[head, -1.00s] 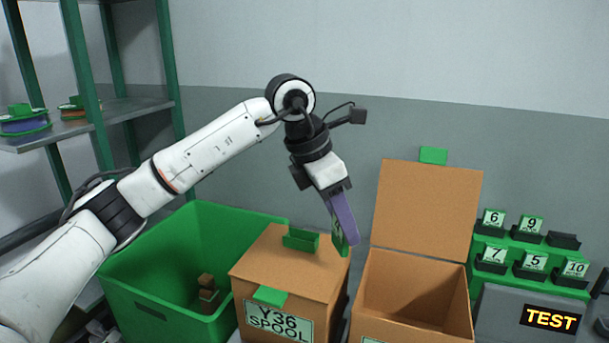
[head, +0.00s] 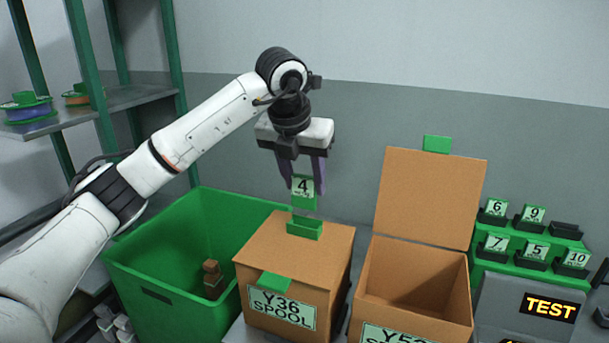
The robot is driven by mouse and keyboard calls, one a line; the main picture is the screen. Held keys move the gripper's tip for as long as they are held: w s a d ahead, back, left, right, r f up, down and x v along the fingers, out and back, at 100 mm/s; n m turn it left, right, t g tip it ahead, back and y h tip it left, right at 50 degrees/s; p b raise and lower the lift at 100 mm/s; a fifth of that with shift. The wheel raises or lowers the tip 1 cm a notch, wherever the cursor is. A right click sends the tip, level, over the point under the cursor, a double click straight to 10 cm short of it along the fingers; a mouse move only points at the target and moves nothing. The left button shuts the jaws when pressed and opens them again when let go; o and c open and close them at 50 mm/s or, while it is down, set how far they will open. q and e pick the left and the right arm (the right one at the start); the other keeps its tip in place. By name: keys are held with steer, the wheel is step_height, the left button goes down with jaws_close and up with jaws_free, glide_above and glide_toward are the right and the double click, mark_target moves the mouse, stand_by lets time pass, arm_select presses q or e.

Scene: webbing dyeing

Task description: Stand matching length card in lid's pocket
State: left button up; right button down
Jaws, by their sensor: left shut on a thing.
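My left gripper (head: 303,180) is shut on a green card marked 4 (head: 303,199). It holds the card upright above the closed lid (head: 290,249) of the box labelled Y36 SPOOL (head: 281,309). The card's lower edge is just over, or at the top of, the green pocket (head: 305,229) on that lid. I cannot tell whether it has entered the pocket. A second box (head: 422,292) stands to the right with its lid (head: 431,198) raised and a green piece on top. Its label is partly cut off. My right gripper is not in view.
Green stepped rack (head: 540,277) at right holds cards 6, 9, 7, 5 and 10, with one holder empty. A grey TEST unit (head: 520,306) stands before it. A green bin (head: 130,266) with small brown blocks stands left. A shelf (head: 70,119) carries spools.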

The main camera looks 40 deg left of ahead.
mark_target(303, 198)
arm_select(q)
steer(key=shift+f+b, duration=1.25)
steer(key=shift+f, duration=0.45)
steer(key=shift+f+b, duration=0.75)
steer(key=shift+f, duration=0.6)
steer(key=o, duration=1.1)
steer(key=shift+r, duration=0.15)
steer(key=v, duration=1)
